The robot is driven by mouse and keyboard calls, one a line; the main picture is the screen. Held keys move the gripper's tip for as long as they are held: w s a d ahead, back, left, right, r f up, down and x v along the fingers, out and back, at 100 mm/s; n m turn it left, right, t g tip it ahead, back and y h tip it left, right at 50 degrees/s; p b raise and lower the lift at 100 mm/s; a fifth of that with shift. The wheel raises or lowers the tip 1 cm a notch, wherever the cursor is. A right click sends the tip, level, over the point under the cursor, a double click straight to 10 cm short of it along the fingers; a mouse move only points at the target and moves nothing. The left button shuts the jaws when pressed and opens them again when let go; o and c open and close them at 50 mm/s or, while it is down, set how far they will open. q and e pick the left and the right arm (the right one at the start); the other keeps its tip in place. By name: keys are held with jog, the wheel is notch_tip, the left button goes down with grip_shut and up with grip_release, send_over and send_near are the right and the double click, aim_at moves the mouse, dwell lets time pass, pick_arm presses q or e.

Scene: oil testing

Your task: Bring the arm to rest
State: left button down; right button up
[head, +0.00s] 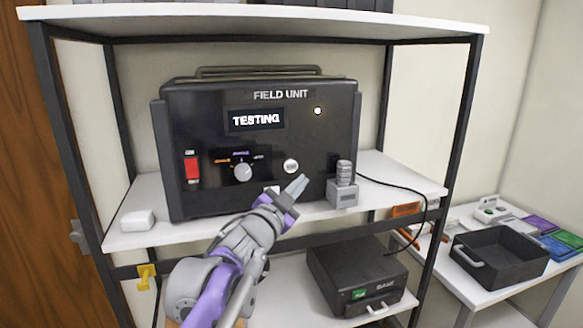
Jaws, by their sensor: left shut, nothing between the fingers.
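My left arm comes in from the bottom, and its gripper (301,184) is shut and empty. Its fingertips are in front of the lower part of the black field unit (200,130), just below a round white button (291,166). I cannot tell whether they touch the panel. The unit stands on the middle shelf. A red switch (192,167) and a dial (243,172) are on the left of the panel. My right gripper is not in view.
A grey block with a ribbed top (342,191) stands right of the gripper. A small white object (137,221) lies on the middle shelf (400,178). A black box (358,273) sits below. A side table at right holds a black tray (503,272). Shelf posts flank the unit.

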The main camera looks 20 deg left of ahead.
pick_arm(q)
jog(key=s+a+f+n+g+y, duration=0.25)
jog(key=s+f+n+g, duration=0.25)
jog(key=s+f, duration=0.8)
jog(key=s+a+f+n+g+y, duration=0.1)
jog(key=s+f+n+g+y, duration=0.3)
jog(key=s+f, duration=0.9)
jog(key=s+d+f+g+h, duration=0.2)
jog(key=s+f, duration=0.5)
jog(key=f, duration=0.6)
jog(key=d+g, duration=0.1)
jog(key=g, duration=0.1)
jog(key=shift+s+f+n+g+h, duration=0.15)
jog(key=shift+f+n+g+h, duration=0.15)
jog(key=shift+f+g+h, duration=0.1)
